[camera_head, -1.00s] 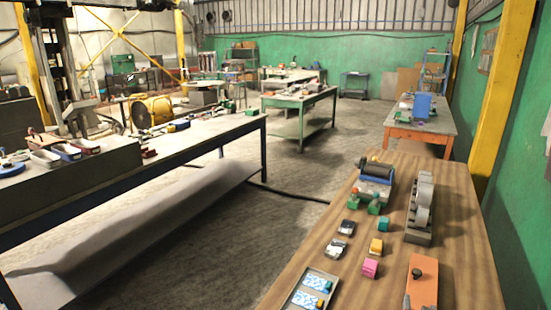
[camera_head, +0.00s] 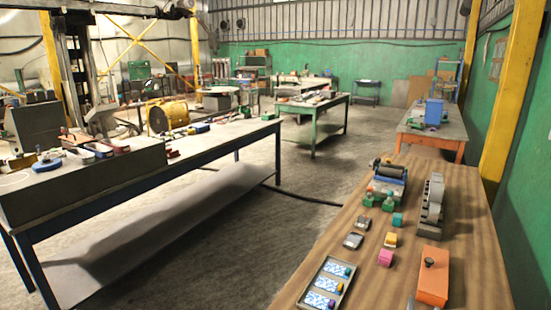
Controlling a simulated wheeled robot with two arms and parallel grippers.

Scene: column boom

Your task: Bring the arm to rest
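I cannot make out either of my grippers in the head view. A small grey shape (camera_head: 410,302) shows at the bottom edge, beside the orange block (camera_head: 433,276) on the wooden table (camera_head: 350,240). It is cut off, and I cannot tell what it is.
The wooden table holds a tray with blue-and-white cards (camera_head: 326,284), a pink cube (camera_head: 385,258), a roller device (camera_head: 388,178) and a grey rack (camera_head: 432,205). A long workbench (camera_head: 215,142) stands at left. Open floor (camera_head: 260,235) lies between. A yellow post (camera_head: 512,100) stands at right.

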